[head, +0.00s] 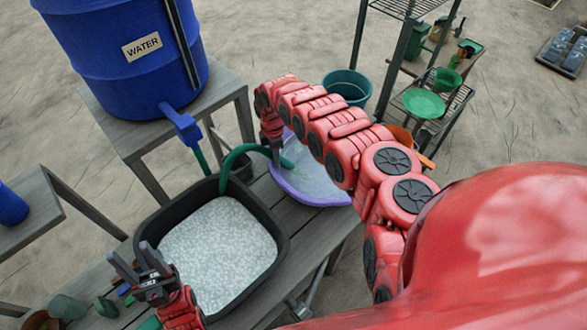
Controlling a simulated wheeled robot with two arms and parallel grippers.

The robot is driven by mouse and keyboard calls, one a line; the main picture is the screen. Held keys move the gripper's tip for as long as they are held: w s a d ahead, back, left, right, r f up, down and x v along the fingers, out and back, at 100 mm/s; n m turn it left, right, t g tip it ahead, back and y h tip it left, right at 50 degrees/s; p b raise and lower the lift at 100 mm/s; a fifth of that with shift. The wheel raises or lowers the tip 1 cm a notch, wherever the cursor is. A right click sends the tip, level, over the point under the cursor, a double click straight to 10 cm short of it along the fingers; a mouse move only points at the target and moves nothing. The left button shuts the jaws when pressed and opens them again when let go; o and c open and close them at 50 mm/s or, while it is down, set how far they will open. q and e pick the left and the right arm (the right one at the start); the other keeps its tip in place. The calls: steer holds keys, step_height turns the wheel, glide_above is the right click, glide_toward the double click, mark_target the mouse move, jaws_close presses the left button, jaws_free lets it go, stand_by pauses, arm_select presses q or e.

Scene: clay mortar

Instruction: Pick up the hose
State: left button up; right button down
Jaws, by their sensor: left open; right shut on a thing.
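A green hose (238,153) runs from the spigot of a blue water barrel (125,70) and curves over toward a purple-rimmed basin (318,194). My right gripper (273,150) is shut on the hose near its free end, above the left part of the basin. The exact grip is small and partly hidden by the gripper. My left gripper (138,262) is open and empty at the lower left, beside the near-left corner of a black tub (283,240).
The black tub holds pale granular material and stands on a wooden table. Small green items (67,308) lie at the table's lower left. A teal bucket (347,86) and a metal shelf (425,107) stand behind my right arm.

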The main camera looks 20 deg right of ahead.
steer(key=r+p, duration=0.4)
steer(key=r, duration=0.1)
steer(key=r+p, duration=0.3)
steer(key=r, duration=0.2)
steer(key=shift+w+a+r+p, duration=0.1)
steer(key=shift+a+r+p, duration=0.1)
steer(key=shift+r+p, duration=0.2)
steer(key=a+r, duration=0.5)
steer(key=r, duration=0.2)
steer(key=shift+w+r, duration=0.3)
steer(key=shift+w, duration=0.05)
steer(key=shift+a, duration=0.1)
